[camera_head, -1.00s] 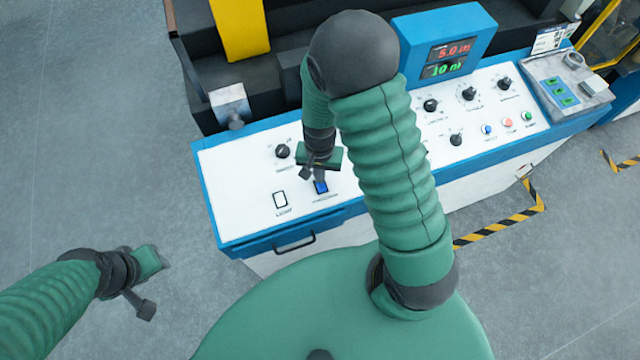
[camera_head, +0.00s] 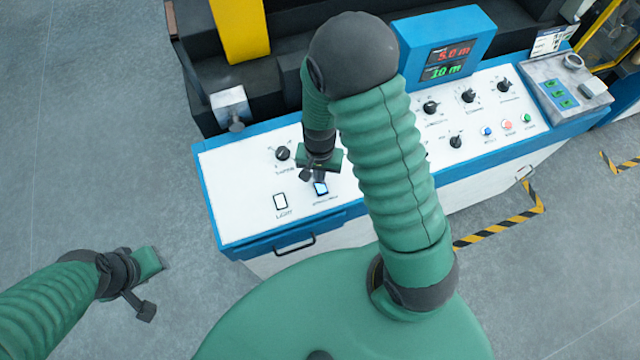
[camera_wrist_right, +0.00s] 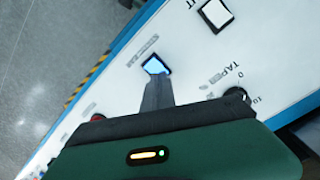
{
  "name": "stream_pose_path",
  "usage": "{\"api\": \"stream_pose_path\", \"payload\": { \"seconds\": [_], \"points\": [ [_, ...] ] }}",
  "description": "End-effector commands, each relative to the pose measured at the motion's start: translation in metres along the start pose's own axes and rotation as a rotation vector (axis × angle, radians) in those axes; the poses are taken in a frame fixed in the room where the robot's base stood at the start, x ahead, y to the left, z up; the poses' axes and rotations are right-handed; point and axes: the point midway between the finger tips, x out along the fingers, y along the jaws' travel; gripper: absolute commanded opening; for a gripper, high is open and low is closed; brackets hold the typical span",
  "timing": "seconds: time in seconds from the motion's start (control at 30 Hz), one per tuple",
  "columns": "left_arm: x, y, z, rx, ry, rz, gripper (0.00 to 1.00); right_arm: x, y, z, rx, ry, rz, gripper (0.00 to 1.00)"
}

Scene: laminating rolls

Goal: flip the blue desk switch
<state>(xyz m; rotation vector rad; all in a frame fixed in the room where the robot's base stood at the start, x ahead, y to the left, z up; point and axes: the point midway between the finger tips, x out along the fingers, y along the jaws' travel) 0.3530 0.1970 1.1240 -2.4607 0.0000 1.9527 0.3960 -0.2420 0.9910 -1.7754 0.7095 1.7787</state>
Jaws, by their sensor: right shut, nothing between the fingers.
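The blue desk switch (camera_head: 321,189) is a small rocker on the white panel, right of the white light switch (camera_head: 280,201). Its face now looks bright, pale blue to white, with a dark blue edge. It also shows in the right wrist view (camera_wrist_right: 155,65), just beyond my fingertips. My right gripper (camera_head: 320,180) is shut and empty, pointing down at the switch's far edge. In the right wrist view the fingertips (camera_wrist_right: 157,80) overlap the switch's near edge; I cannot tell whether they touch it.
A black knob (camera_head: 282,152) stands on the panel left of my right gripper. More knobs and coloured buttons (camera_head: 507,124) lie to the right, below a blue display box (camera_head: 446,45). My right arm hides the panel's middle. Grey floor (camera_head: 90,150) is clear at left.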

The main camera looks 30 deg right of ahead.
Motion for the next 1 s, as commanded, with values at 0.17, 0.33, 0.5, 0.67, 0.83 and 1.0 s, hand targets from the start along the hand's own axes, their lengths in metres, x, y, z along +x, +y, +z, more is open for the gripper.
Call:
{"api": "stream_pose_path", "payload": {
  "seconds": [0.17,0.33,0.5,0.67,0.83,1.0],
  "points": [
    [-0.022,0.0,-0.005,0.0,0.0,0.0,0.36,-0.024,0.0,0.0,0.0,0.0,0.0,0.0],
    [-0.037,0.0,-0.009,0.0,0.0,0.0,0.36,-0.04,0.0,0.0,0.0,0.0,0.0,0.0],
    [-0.051,0.0,-0.012,0.0,0.0,0.0,0.36,-0.056,0.0,0.0,0.0,0.0,0.0,0.0],
    [-0.053,0.0,-0.013,0.0,0.0,0.0,0.36,-0.058,0.0,0.0,0.0,0.0,0.0,0.0],
    [-0.052,0.0,-0.012,0.0,0.0,0.0,0.36,-0.057,0.0,0.0,0.0,0.0,0.0,0.0],
    [-0.05,0.0,-0.012,0.0,0.0,0.0,0.36,-0.056,-0.001,0.0,-0.004,0.001,-0.001,0.0]
  ]
}}
